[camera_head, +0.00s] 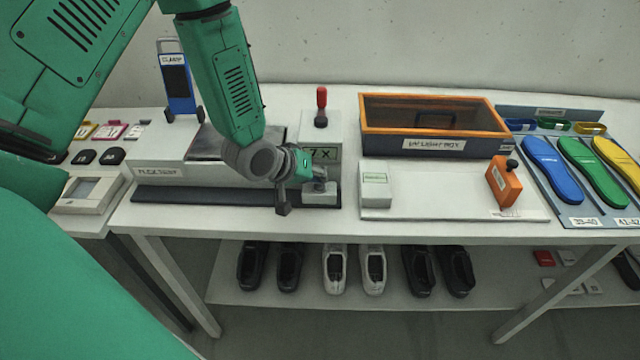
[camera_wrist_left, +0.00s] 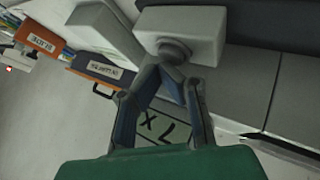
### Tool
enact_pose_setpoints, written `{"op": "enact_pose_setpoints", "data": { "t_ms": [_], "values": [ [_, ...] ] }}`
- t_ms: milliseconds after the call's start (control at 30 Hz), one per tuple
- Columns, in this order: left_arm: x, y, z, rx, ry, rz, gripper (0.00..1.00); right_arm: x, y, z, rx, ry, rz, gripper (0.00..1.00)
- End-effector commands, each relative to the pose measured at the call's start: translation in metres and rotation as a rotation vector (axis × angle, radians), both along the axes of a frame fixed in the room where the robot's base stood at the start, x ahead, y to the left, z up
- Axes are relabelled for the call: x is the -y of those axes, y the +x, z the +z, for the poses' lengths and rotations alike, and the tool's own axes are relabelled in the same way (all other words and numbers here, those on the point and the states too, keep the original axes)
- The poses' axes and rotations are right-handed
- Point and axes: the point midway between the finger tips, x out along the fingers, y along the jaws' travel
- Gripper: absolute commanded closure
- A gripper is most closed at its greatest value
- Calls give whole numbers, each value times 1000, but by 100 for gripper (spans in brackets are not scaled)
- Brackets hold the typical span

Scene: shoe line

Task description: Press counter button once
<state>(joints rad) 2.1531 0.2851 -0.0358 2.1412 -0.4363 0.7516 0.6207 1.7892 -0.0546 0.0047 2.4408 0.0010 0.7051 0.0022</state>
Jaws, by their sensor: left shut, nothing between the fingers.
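The counter button is a round grey knob (camera_wrist_left: 174,50) on a small pale box, seen in the left wrist view. In the head view this pale box (camera_head: 320,199) sits at the right end of a dark strip, partly covered by my gripper. My left gripper (camera_head: 317,180) comes down from the upper left. Its fingertips meet right at the knob in the left wrist view (camera_wrist_left: 172,70); whether they touch it I cannot tell. The gripper is shut and empty. A display (camera_head: 323,154) behind it reads 7 X, partly hidden. My right gripper is not in view.
A red-handled lever (camera_head: 321,106) stands behind the display. A blue clamp stand (camera_head: 178,85) is at the back left. Shoes stand on the lower shelf (camera_head: 310,295).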

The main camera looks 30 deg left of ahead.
Motion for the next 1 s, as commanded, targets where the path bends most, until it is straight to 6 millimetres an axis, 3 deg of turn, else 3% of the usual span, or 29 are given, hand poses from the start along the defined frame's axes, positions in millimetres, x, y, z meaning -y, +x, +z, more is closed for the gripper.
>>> {"op": "enact_pose_setpoints", "data": {
  "t_ms": [567,1000],
  "values": [
    [0,0,-7,0,-1,1,100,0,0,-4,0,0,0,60],
    [0,0,0,-2,0,1,100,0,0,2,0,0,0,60]
  ]
}}
